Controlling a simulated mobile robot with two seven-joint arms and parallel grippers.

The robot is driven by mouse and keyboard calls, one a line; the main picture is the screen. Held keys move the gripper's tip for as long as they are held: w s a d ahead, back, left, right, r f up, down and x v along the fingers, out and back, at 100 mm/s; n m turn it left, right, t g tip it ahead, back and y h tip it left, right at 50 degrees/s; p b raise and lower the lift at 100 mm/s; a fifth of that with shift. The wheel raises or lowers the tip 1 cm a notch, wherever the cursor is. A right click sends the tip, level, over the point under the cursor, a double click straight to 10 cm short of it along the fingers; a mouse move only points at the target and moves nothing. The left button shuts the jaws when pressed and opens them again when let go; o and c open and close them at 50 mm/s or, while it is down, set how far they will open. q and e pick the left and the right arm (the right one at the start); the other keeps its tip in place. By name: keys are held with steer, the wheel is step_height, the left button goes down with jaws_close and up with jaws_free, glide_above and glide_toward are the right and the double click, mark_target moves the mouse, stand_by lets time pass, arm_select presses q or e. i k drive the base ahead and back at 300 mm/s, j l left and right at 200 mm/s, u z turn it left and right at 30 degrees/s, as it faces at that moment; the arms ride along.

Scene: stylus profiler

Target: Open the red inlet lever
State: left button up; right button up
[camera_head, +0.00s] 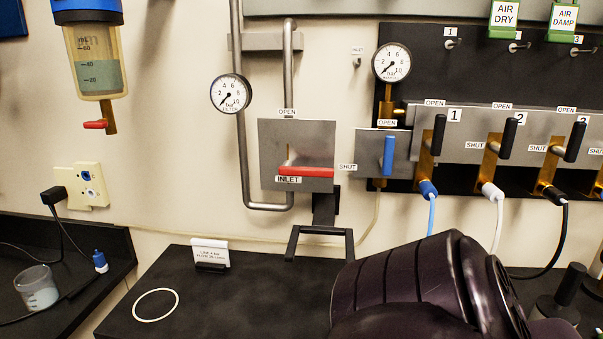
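The red inlet lever (306,171) lies level across the grey inlet panel (267,150) on the wall. Its free end is at the right, by a SHUT label; an OPEN label is above the panel. My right gripper (326,193) is at the panel's lower right corner, just below the lever's right end. Its dark fingers point up and look together, with no gap to see between them. The whole lever shows above them; whether they touch it I cannot tell. My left gripper is not in view.
A blue lever (388,155) stands upright on a smaller panel to the right. Several black-handled valves with hoses follow it. A gauge (231,93) hangs left of the inlet panel. A small sign (210,253) and a white ring (156,304) are on the black bench (250,310).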

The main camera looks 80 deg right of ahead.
mark_target(288, 168)
steer(key=z, duration=2.25)
steer(key=k+j, duration=0.8)
steer(key=j, duration=0.2)
